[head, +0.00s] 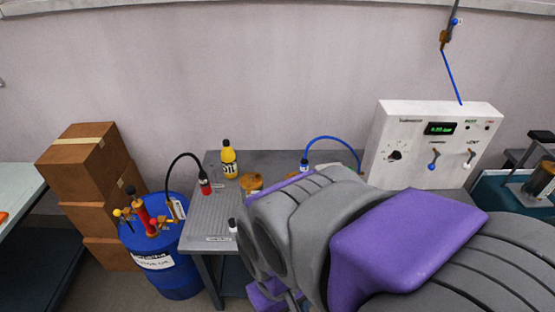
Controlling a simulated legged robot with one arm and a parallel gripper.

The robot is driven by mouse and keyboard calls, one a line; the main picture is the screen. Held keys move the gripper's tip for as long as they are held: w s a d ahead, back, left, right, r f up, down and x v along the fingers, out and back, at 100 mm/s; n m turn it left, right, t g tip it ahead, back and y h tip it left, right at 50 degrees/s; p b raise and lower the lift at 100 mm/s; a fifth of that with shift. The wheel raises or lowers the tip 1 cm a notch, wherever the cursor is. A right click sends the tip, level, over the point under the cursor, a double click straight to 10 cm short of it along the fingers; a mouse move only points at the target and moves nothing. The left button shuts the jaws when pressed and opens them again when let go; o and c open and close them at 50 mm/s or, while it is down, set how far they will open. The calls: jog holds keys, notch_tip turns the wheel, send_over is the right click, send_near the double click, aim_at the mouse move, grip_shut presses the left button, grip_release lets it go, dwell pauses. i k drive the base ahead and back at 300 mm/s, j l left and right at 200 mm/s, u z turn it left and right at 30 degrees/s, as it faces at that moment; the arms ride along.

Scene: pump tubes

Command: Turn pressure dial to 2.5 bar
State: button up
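A white control panel (376,172) stands at the back right of the table. A black round dial (395,155) sits on its left side, with small marks around it too small to read. A dark display (440,128) with green digits is at the top; it seems to read about 0.00 bar, but the digits are blurred. My grey and purple arm fills the lower right, in front of the panel's lower edge. My gripper's fingers cannot be made out.
A grey table (205,232) holds a yellow bottle (229,162) and a blue hose (330,138). A blue drum (178,275) with a black hose and stacked cardboard boxes (85,165) stand left. A teal container (490,190) is at the right.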

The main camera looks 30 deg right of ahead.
aim_at(397, 155)
jog(key=z, duration=0.4)
jog(key=l+z, duration=0.1)
jog(key=z, duration=0.3)
jog(key=l+z, duration=0.1)
jog(key=z, duration=0.75)
jog(key=l+z, duration=0.1)
jog(key=z, duration=0.3)
